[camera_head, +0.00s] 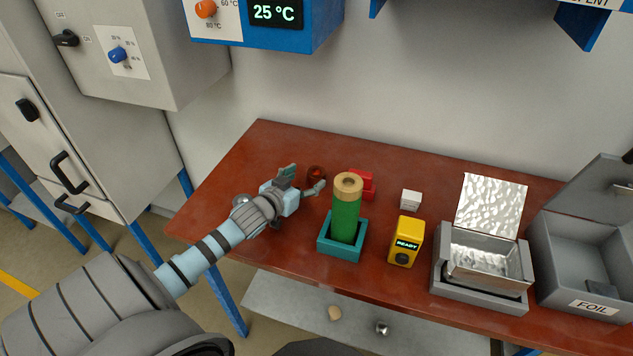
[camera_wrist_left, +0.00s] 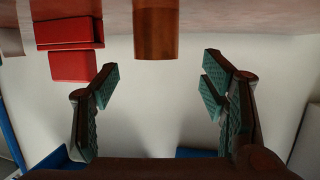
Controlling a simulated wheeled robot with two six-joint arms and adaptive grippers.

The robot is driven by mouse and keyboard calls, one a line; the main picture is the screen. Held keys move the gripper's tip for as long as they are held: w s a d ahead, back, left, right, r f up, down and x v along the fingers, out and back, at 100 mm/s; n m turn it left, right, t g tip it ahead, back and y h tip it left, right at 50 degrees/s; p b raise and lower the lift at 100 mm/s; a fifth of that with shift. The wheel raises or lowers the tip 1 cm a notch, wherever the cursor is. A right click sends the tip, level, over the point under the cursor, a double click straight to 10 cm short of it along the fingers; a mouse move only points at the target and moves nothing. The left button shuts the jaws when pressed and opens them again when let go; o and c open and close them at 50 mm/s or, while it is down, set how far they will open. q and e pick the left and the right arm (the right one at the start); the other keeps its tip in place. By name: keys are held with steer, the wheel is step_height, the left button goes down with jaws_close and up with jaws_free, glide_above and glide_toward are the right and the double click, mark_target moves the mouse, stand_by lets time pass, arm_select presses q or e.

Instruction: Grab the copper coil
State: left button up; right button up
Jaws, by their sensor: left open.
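The copper coil (camera_head: 317,173) is a small reddish-brown cylinder standing on the brown table, just beyond my left gripper. It also shows in the left wrist view (camera_wrist_left: 155,32), at the top middle, as a copper cylinder cut off by the picture edge. My left gripper (camera_head: 302,181) is open and empty, with its fingers apart. In the left wrist view its fingertips (camera_wrist_left: 158,72) stand to either side of the coil's line, and the coil appears ahead of them, not between the pads. My right gripper is not in view.
A green cylinder with a tan top (camera_head: 346,207) stands in a teal holder (camera_head: 325,247) right of the gripper. Red blocks (camera_head: 367,182) sit close beside the coil. A yellow READY box (camera_head: 406,241), a white block (camera_head: 411,199) and a foil tray (camera_head: 482,290) stand farther right.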

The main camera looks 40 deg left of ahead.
mark_target(314, 175)
arm_select(q)
steer(key=x, duration=0.1)
steer(key=b+x, duration=0.1)
steer(key=x, duration=0.2)
steer(key=shift+d+f, duration=0.1)
steer(key=shift+d, duration=0.1)
steer(key=shift+c, duration=0.2)
steer(key=shift+s, duration=0.1)
steer(key=c, duration=1.3)
